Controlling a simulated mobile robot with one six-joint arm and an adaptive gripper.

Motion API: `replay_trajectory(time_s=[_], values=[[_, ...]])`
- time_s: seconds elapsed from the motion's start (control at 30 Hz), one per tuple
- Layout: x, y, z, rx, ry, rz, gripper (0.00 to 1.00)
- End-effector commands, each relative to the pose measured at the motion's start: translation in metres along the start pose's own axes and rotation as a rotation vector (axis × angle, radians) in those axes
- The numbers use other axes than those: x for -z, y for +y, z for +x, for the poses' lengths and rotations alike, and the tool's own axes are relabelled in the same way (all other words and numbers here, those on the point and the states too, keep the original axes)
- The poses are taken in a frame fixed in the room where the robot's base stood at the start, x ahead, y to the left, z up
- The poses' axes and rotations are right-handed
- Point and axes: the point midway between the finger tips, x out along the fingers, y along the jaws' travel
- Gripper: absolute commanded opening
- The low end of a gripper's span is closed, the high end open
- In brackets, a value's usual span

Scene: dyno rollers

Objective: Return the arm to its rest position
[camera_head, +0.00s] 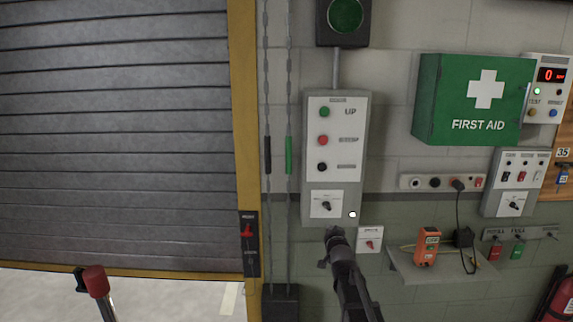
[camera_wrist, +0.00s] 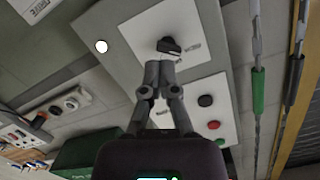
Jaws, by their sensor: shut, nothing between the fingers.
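My arm reaches up from the bottom of the head view, with my gripper (camera_head: 335,236) just below the grey door control box (camera_head: 310,212). In the wrist view my gripper (camera_wrist: 159,66) has its two fingertips together with nothing between them. The tips appear just short of the black rotary knob (camera_wrist: 170,45) on the box front; whether they touch it I cannot tell. In the head view the knob (camera_head: 325,206) shows clear above my gripper. A white lamp (camera_head: 352,214) is lit beside it.
A small switch plate (camera_head: 370,240) and a shelf (camera_head: 430,264) with an orange device (camera_head: 427,246) are right of my arm. A green first aid box (camera_head: 474,100) juts out higher up. Chains (camera_head: 289,90) hang left, beside the roller door (camera_head: 115,140). A red-topped post (camera_head: 96,282) stands lower left.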

Motion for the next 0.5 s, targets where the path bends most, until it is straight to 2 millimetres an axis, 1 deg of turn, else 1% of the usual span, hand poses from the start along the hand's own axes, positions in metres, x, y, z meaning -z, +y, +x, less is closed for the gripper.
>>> replay_trajectory(time_s=[0.03, 0.1, 0.27, 0.37, 0.5], values=[[-0.012, 0.007, -0.010, -0.025, -0.053, -0.016, 0.00], [-0.029, 0.015, -0.020, -0.060, -0.132, -0.040, 0.00], [-0.064, 0.034, -0.048, -0.130, -0.313, -0.093, 0.00], [-0.086, 0.045, -0.069, -0.168, -0.430, -0.124, 0.00], [-0.114, 0.059, -0.102, -0.214, -0.594, -0.167, 0.00]])
